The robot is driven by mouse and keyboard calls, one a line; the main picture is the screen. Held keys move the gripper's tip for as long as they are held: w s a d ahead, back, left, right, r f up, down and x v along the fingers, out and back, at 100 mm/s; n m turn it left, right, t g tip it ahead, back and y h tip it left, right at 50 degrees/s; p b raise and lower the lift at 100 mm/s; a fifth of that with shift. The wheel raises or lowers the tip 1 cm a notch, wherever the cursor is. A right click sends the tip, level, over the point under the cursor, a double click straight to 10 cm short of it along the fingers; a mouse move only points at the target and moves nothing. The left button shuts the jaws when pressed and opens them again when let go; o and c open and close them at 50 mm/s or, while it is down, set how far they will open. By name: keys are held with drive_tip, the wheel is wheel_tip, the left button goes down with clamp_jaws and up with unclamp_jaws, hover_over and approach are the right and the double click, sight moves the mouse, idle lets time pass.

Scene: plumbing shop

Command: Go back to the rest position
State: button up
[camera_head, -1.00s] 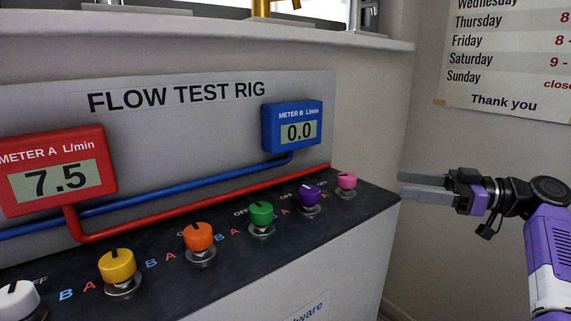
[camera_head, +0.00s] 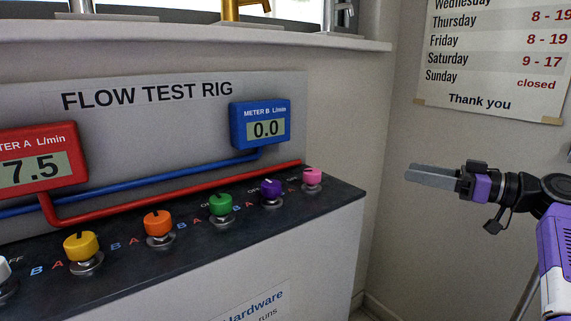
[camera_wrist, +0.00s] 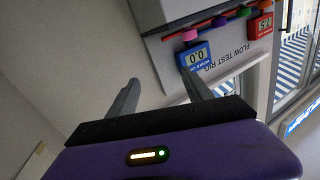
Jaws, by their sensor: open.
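My gripper (camera_head: 432,176) is at the right in the head view, to the right of the test rig and apart from it. Its two grey fingers point left, with nothing held. In the wrist view my gripper (camera_wrist: 160,95) shows its fingers spread wide with an empty gap between them. The flow test rig (camera_head: 330,235) stands at the left and centre. Its red meter A (camera_head: 40,155) reads 7.5 and its blue meter B (camera_head: 262,123) reads 0.0.
Yellow (camera_head: 82,246), orange (camera_head: 158,223), green (camera_head: 221,204), purple (camera_head: 271,187) and pink (camera_head: 312,175) knobs line the rig's dark top. An opening-hours sign (camera_head: 495,60) hangs on the right wall. Taps stand on the sill (camera_head: 200,38). The space around my gripper is clear.

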drive_tip(key=w+d+f+m+t+h, duration=0.4)
drive_tip(key=d+f+m+t+h, duration=0.1)
drive_tip(key=m+h, duration=0.15)
drive_tip(key=s+d+f+m+t+h, duration=0.25)
drive_tip(key=f+m+h, duration=0.3)
drive_tip(key=f, duration=0.75)
drive_tip(key=s+a+f+m+h, duration=0.1)
drive_tip(key=s+a+f+h, duration=0.15)
drive_tip(key=s+f, duration=0.6)
drive_tip(key=s+a+f+m+h, duration=0.1)
drive_tip(key=s+f+m+h, duration=0.2)
drive_tip(key=s, duration=1)
drive_tip(key=s+a+n+g+y, duration=0.15)
drive_tip(key=s+a, duration=0.25)
drive_tip(key=s, duration=0.8)
drive_tip(key=s+a+r+n, duration=0.15)
drive_tip(key=s+a, duration=0.35)
drive_tip(key=s, duration=0.7)
drive_tip(key=s+a+f+n+g+y, duration=0.1)
drive_tip(key=s+a+n, duration=0.25)
drive_tip(key=s, duration=0.85)
wheel_tip(320, 180, up, 24)
drive_tip(key=a+p, duration=0.1)
drive_tip(key=p, duration=2.2)
drive_tip(key=shift+f+m, duration=0.25)
drive_tip(key=shift+m, duration=0.1)
